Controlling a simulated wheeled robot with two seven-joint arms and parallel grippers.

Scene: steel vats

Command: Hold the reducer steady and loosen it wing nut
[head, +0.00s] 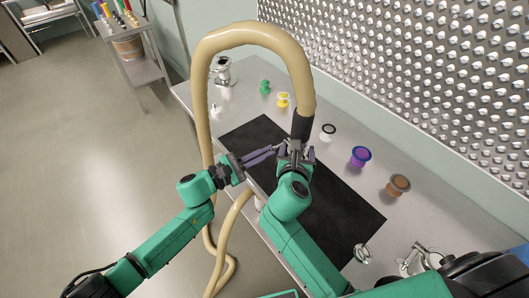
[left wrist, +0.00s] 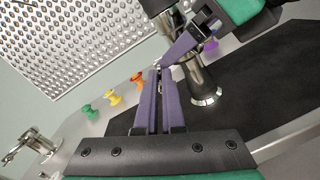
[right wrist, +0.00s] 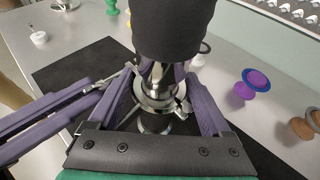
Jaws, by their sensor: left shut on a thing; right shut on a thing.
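The steel reducer (right wrist: 150,76) sits under the black cuff (head: 301,124) of the beige hose, upright over the black mat. A steel clamp ring (right wrist: 158,104) goes around it. My right gripper (head: 297,147) is shut on the reducer, one purple finger on each side, as the right wrist view shows. My left gripper (head: 273,150) comes in from the left. Its purple fingers (left wrist: 158,72) are almost together, shut on the small steel wing nut (right wrist: 129,73) at the clamp's left side. The fingertips hide most of the wing nut.
The black mat (head: 345,205) lies on the steel table. Green (head: 265,87), yellow (head: 283,100), white-and-black (head: 328,132), purple (head: 361,156) and brown (head: 397,186) pieces stand along the back. Steel fittings (head: 222,70) stand at the far end.

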